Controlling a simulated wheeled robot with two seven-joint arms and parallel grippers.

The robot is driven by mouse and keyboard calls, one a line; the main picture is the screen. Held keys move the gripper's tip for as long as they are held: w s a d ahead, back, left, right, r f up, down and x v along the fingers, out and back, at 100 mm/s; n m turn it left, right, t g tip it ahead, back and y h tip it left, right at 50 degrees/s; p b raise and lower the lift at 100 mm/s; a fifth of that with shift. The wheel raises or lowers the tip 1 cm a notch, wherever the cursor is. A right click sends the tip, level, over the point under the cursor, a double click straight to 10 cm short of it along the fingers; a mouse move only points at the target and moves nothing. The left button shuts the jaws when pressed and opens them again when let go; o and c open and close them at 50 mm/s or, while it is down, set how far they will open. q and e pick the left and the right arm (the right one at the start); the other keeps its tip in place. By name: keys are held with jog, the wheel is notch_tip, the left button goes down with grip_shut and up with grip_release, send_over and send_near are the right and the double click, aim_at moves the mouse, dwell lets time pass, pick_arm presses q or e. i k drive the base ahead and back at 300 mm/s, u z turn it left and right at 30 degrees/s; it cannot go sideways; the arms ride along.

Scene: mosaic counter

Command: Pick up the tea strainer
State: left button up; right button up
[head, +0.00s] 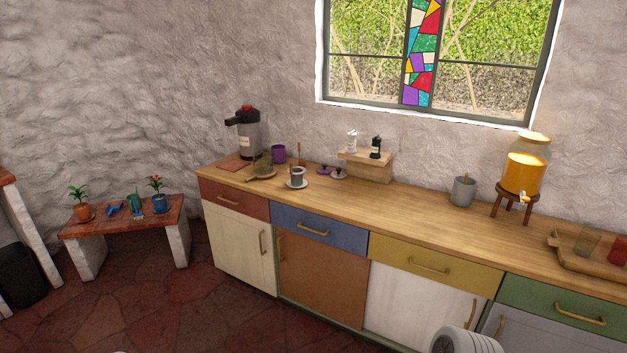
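I cannot make out the tea strainer for certain at this size. A grey cup (297,174) with a dark top stands on a pale saucer (296,185) on the left part of the wooden counter (420,208). Just right of it lie a small purple lid-like piece (323,169) and a small grey one with a dark knob (339,173). To its left is a wooden dish (262,176) with a greenish glass-like thing at it. Neither of my grippers shows; a white rounded part at the bottom edge seems to be mine.
A flask (246,135) and a purple mug (278,154) stand behind. A grey pot (464,191), an amber dispenser (522,175) and a tray (575,259) stand rightward. The counter's front middle is clear.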

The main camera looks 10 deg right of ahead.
aim_at(297, 174)
jog(key=z, duration=0.6)
jog(key=i, duration=1.25)
jog(key=u, duration=0.5)
jog(key=i, duration=0.9)
jog(key=u, duration=1)
